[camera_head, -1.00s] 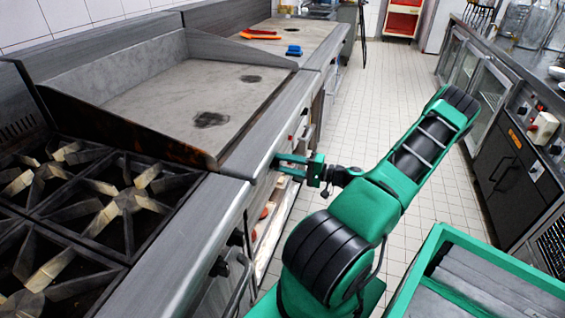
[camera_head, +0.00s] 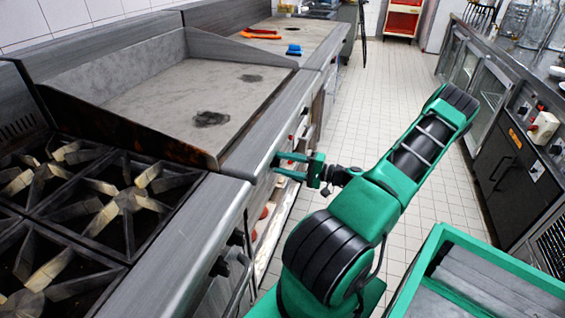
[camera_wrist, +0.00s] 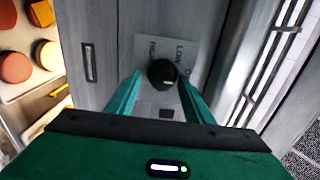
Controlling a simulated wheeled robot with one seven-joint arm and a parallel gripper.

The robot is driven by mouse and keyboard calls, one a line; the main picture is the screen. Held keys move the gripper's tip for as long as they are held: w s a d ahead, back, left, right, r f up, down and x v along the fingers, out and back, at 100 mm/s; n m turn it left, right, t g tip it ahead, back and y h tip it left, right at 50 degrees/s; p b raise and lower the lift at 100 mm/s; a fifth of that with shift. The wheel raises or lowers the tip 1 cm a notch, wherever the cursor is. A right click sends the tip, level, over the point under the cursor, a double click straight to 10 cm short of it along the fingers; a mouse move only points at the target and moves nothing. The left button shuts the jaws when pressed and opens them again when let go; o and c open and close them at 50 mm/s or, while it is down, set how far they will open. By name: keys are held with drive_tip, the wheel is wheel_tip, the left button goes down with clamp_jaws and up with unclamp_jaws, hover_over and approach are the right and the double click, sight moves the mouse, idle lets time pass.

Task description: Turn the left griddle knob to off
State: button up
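The black round knob (camera_wrist: 162,73) is on a grey front panel in the wrist view, with a short pale mark on its lower right. A light label plate with dark lettering (camera_wrist: 183,52) lies behind it, partly hidden. My gripper (camera_wrist: 160,77) is open, one green finger on each side of the knob, with small gaps visible. In the head view my gripper (camera_head: 275,164) is at the front of the griddle (camera_head: 150,95), and the knob is hidden there. I cannot tell the exact depth of the fingertips along the knob.
A burner range (camera_head: 125,200) adjoins the griddle on the near left. Orange and tan round items (camera_wrist: 15,67) lie on a shelf in the wrist view. A counter with cabinets (camera_head: 500,165) lines the right. The tiled aisle (camera_head: 385,100) between is clear.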

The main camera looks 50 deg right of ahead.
drive_tip(key=shift+s, duration=0.1)
drive_tip(key=v, duration=1)
drive_tip(key=shift+s+d, duration=0.15)
drive_tip(key=shift+s, duration=0.05)
